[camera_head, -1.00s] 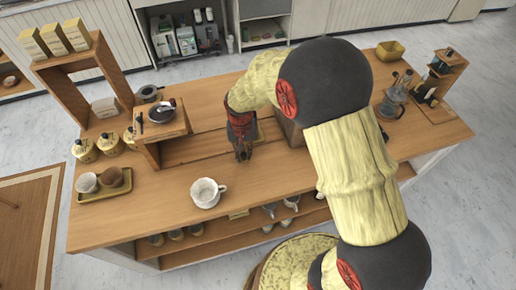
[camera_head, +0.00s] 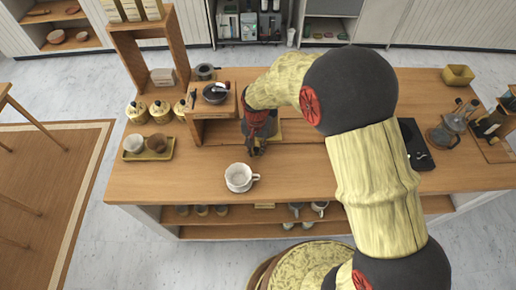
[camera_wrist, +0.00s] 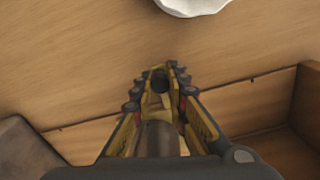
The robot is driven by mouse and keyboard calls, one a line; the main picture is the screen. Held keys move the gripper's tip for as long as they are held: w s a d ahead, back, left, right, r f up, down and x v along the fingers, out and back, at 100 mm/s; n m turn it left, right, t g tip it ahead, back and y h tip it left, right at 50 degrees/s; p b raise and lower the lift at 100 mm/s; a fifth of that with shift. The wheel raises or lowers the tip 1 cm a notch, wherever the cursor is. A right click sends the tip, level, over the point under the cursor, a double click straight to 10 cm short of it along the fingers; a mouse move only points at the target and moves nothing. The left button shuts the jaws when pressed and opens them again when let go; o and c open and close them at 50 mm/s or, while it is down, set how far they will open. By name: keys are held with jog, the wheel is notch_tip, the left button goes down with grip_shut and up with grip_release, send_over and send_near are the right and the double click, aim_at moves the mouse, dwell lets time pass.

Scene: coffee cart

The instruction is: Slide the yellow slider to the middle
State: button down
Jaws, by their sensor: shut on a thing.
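My gripper (camera_head: 257,150) is low over the wooden countertop, just right of the small wooden stand and behind the white cup. In the wrist view its fingers (camera_wrist: 160,78) are closed around a small dark knob-like piece, which I take to be part of the yellow slider. A flat yellow patch of the slider (camera_head: 276,131) shows just behind and right of my gripper. The rest of it is hidden by my gripper and arm. A thin groove line (camera_wrist: 236,87) runs across the wood on both sides of the fingers.
The white cup (camera_head: 238,178) stands close in front of my gripper. The wooden stand (camera_head: 212,108) with a dark bowl is close on the left. A tray (camera_head: 168,152) with two cups lies farther left. Open countertop (camera_head: 310,180) lies right of the cup.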

jog(key=c, duration=2)
grip_release()
notch_tip(320, 180, up, 12)
jog(key=s+d+r+t, duration=0.2)
jog(key=s+d+r, duration=0.1)
jog(key=d+r, duration=0.4)
jog(key=s+d+r+n+t+b, duration=0.1)
jog(key=s+d+r, duration=0.3)
jog(key=s, duration=0.5)
jog(key=s+d+r+n+t+b, duration=0.1)
jog(key=s+d+r, duration=0.4)
jog(key=s, duration=0.5)
jog(key=shift+d+n+t, duration=0.5)
jog(key=shift+d+t, duration=0.3)
jog(key=shift+d, duration=0.15)
